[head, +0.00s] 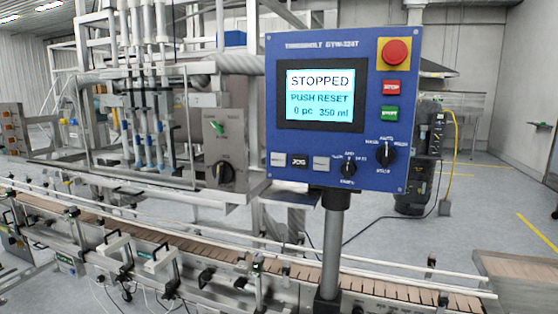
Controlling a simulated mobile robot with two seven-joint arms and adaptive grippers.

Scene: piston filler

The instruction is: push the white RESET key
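A blue control panel (337,45) stands on a grey post, facing me. Its screen (320,95) reads "STOPPED", "PUSH RESET", "0 pc 350 ml". In the panel's lower left are a whitish key (277,159), a black JOG key (299,161) and a pale grey key (321,163) in a row. The lettering on the two pale keys is too small to read, so I cannot confirm which is RESET. Nothing touches or covers the keys. Neither of my grippers is in view.
The panel also has a red mushroom button (394,52), a red STOP key (391,87), a green key (390,114) and two black rotary knobs (348,168) (387,154). A railed conveyor (200,244) runs below. The filler frame (150,100) stands behind left.

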